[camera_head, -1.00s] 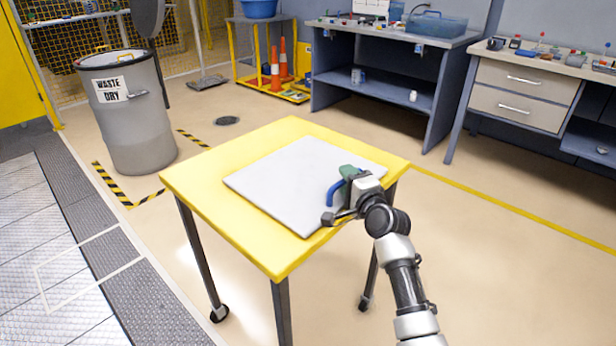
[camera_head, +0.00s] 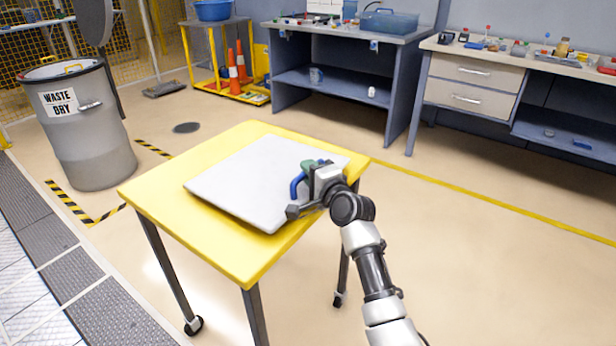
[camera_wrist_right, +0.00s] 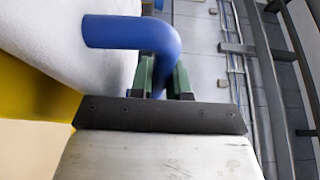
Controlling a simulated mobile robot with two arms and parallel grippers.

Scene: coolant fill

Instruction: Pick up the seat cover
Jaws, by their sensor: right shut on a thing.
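The seat cover (camera_head: 245,178) looks like a flat white square panel over the yellow table (camera_head: 165,215). A thicker edge and a darker band show along its front left side, and it seems slightly raised from the tabletop. A bent blue handle (camera_head: 296,187) is at its right side. In the right wrist view the handle (camera_wrist_right: 125,32) runs between the green fingers, with the white panel (camera_wrist_right: 50,30) at left. My right gripper (camera_head: 312,172) is shut on this handle; its fingers (camera_wrist_right: 160,80) show close up. My left gripper is not in view.
A grey waste bin (camera_head: 85,130) stands at left. Blue workbenches (camera_head: 345,90) line the back, and a yellow cart (camera_head: 225,60) with orange cones is behind. Open floor lies right of the table, with a yellow line across it.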

